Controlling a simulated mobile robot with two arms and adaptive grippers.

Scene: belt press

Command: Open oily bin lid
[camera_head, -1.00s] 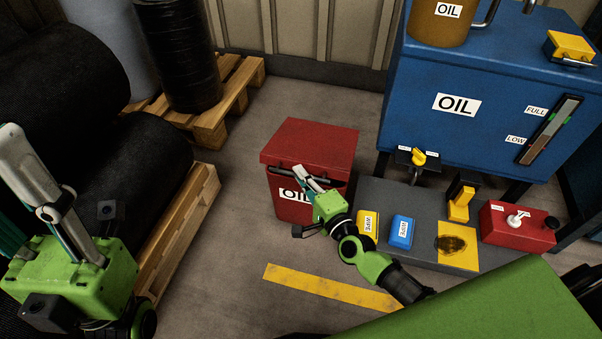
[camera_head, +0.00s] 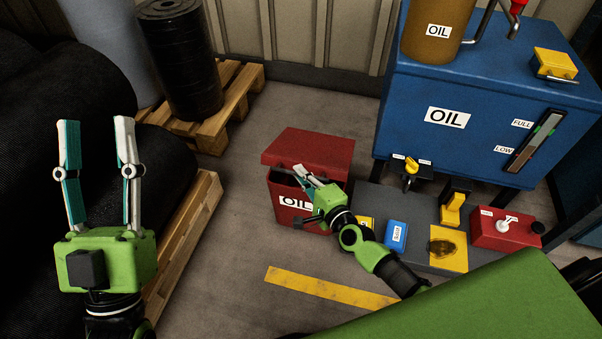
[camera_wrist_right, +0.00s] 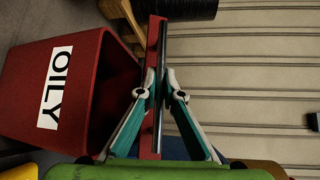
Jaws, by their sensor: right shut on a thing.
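The red oily bin (camera_head: 279,206) stands on the floor left of the grey platform; it also shows in the right wrist view (camera_wrist_right: 22,95). Its red lid (camera_head: 308,146) is tilted up at the front, with a dark gap between lid and bin. In the right wrist view the bin's dark inside shows beside the lid (camera_wrist_right: 152,38). My right gripper (camera_head: 304,172) is shut on the dark handle bar (camera_wrist_right: 164,48) along the lid's edge. My left gripper (camera_head: 96,121) is empty and open, its fingers pointing up, well left of the bin.
A blue oil tank (camera_head: 400,105) stands behind the grey platform (camera_head: 372,203). Yellow and blue wipe boxes (camera_head: 396,235) sit near my right arm. Pallets (camera_head: 212,135) and black rolls are at left. Floor between pallets and bin is clear.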

